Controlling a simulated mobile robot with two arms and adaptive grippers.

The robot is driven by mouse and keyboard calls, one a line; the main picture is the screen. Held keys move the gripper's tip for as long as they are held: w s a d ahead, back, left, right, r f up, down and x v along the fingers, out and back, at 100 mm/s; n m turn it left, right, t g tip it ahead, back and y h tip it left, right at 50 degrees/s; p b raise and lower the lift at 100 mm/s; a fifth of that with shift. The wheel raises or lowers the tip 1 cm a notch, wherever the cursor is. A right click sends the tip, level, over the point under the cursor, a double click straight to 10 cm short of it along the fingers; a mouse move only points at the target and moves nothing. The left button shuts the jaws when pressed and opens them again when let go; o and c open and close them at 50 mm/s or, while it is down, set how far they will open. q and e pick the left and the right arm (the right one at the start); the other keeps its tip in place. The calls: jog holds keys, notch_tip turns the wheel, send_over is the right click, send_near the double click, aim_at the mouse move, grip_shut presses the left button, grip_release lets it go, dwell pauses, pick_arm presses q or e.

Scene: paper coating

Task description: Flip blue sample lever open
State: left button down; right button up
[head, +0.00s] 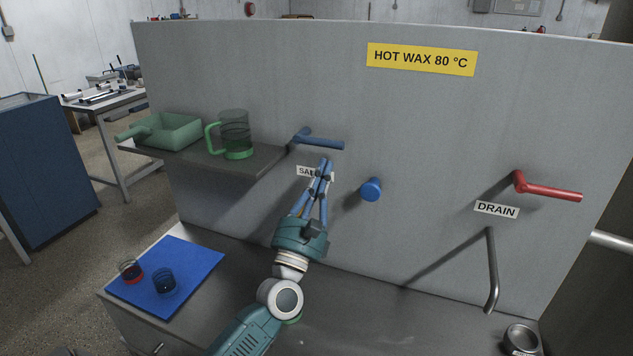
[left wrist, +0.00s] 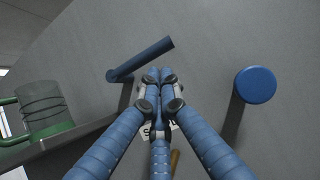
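The blue sample lever (head: 324,142) sticks out to the right from its pivot on the grey panel, above the partly hidden sample label (head: 303,171). In the left wrist view the lever (left wrist: 142,58) slants up to the right, just beyond the fingertips. My left gripper (head: 326,164) is just below the lever in the head view, pointing at the panel. Its blue fingertips (left wrist: 160,76) are together with nothing between them. I cannot tell whether they touch the lever. My right gripper is not in view.
A round blue spout or knob (head: 371,189) sticks out right of my gripper. A shelf (head: 262,160) at left holds a green-handled jug (head: 235,130) and a green tray (head: 172,131). A red drain lever (head: 548,189) and bent pipe (head: 491,265) are at right. Cups stand on a blue mat (head: 200,268).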

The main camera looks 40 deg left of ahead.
pick_arm(q)
jog(key=shift+x, duration=0.8)
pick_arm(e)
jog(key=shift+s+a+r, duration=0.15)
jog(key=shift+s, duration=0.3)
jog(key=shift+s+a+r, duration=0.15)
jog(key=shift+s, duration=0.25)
pick_arm(q)
jog(key=shift+a+r+n, duration=0.1)
jog(key=shift+n, duration=0.2)
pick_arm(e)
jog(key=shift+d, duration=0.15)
